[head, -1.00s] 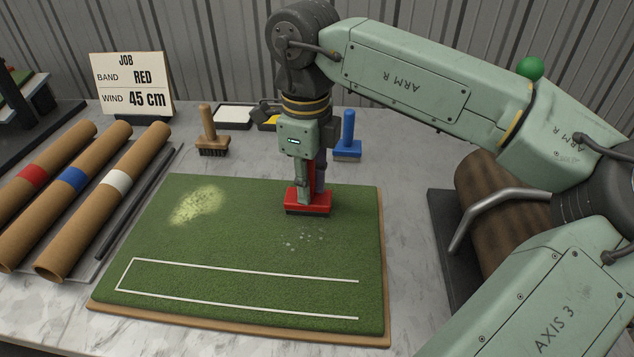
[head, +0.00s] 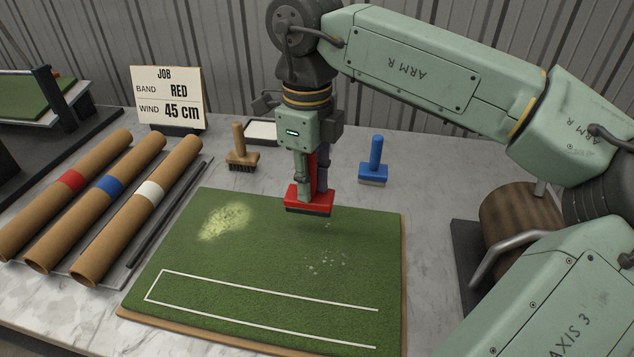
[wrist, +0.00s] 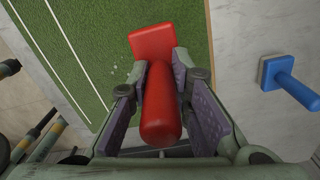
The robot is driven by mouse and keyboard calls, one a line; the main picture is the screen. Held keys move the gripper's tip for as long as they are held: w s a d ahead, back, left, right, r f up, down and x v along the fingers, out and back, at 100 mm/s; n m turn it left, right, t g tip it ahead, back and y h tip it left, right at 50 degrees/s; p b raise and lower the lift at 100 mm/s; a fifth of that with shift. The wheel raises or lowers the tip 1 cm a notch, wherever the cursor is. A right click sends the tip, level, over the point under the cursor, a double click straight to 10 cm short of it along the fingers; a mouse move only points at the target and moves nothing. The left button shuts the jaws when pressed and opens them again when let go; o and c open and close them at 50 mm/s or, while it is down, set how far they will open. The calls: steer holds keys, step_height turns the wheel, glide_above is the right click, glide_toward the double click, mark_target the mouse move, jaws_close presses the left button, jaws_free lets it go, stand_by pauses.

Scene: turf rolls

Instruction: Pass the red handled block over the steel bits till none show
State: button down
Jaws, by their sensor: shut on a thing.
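The red handled block (head: 310,198) is upright in my gripper (head: 311,178), which is shut on its handle. The block is over the far part of the green turf board (head: 270,265); whether it touches the turf I cannot tell. In the wrist view its red handle (wrist: 160,105) stands between the two fingers (wrist: 160,95). The steel bits (head: 328,262) are small pale specks on the turf, nearer the front than the block. A few also show in the wrist view (wrist: 114,71), beside the block.
A pale yellowish patch (head: 225,220) and a white outline (head: 260,290) mark the turf. A brown brush (head: 241,158) and a blue-handled tool (head: 375,165) stand behind the board. Cardboard tubes (head: 130,205) lie left; a job card (head: 167,97) stands behind them. A wooden roller (head: 515,215) is right.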

steer(key=shift+r+p, duration=0.65)
steer(key=shift+r, duration=0.65)
